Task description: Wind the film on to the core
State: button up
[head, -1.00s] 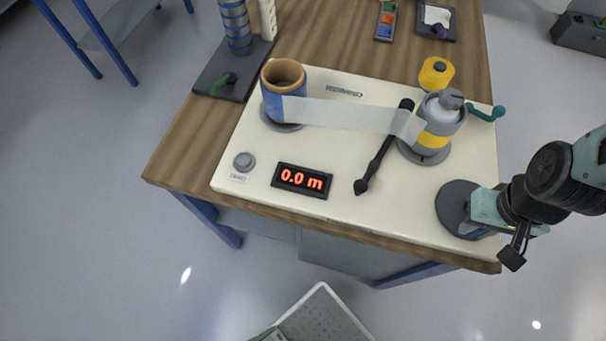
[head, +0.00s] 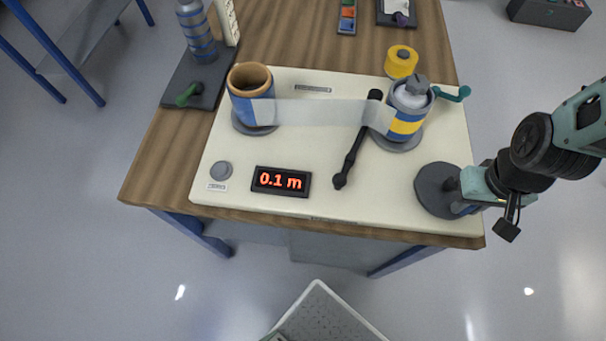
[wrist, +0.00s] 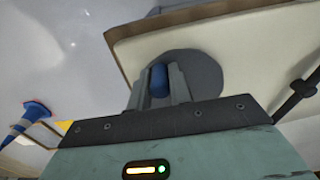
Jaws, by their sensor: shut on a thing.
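My gripper (head: 466,200) is at the right of the cream board, shut on a blue upright knob (wrist: 159,82) on a dark grey disc (head: 432,190). In the wrist view the knob stands between my two fingers (wrist: 158,90). A translucent film (head: 322,112) spans from the blue roll on a brown tube (head: 249,90) at left to the core (head: 407,107) at right. The core shows blue and yellow bands and a grey top. A display (head: 281,181) reads 0.1 m. My fingers partly hide the disc's right side.
A black lever (head: 354,155) lies across the board under the film. A grey button (head: 221,170) is at front left. A yellow spool (head: 401,61) and a teal crank (head: 453,94) are near the core. A striped bottle-like post (head: 196,32) stands at back left.

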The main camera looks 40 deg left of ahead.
jog(key=shift+w+d, duration=0.15)
jog(key=shift+w, duration=0.4)
jog(key=shift+w+d, duration=0.15)
jog(key=shift+w, duration=0.35)
jog(key=shift+w+a, duration=0.1)
jog(key=shift+w, duration=1)
jog(key=shift+w+a+p, duration=0.3)
jog(key=shift+w+a, duration=0.15)
jog(key=shift+w, duration=0.3)
jog(key=shift+w+a, duration=0.1)
jog(key=shift+w, duration=0.05)
